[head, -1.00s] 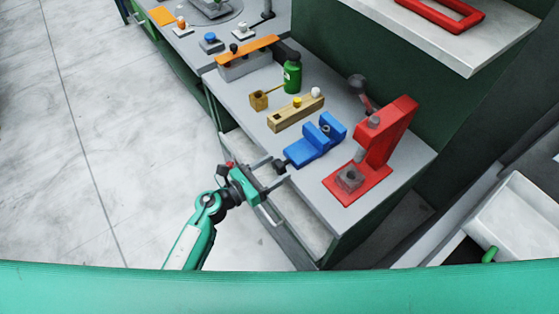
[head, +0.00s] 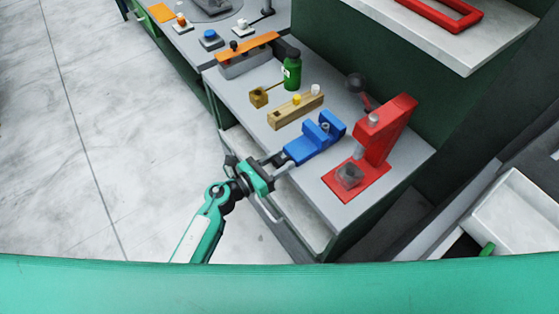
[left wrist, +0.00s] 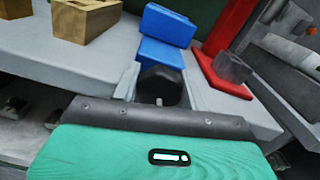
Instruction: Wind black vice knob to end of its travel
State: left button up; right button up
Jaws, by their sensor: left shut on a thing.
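The blue vice (head: 314,143) stands on the grey bench top, and it also shows in the left wrist view (left wrist: 165,38). Its black knob (left wrist: 161,85) sits at the vice's near end, facing me. My left gripper (head: 276,164) reaches in from the left over the bench's front edge. In the left wrist view its fingers (left wrist: 158,84) stand on both sides of the black knob and are shut on it. In the head view the fingers mostly hide the knob. My right gripper is in neither view.
A red press (head: 372,150) stands close to the right of the vice. A wooden block with knobs (head: 290,115) and a green bottle (head: 292,75) stand behind it. An open drawer (head: 300,218) lies under the bench's front edge.

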pick_arm(q)
jog(key=shift+n, duration=0.3)
jog(key=o, duration=1)
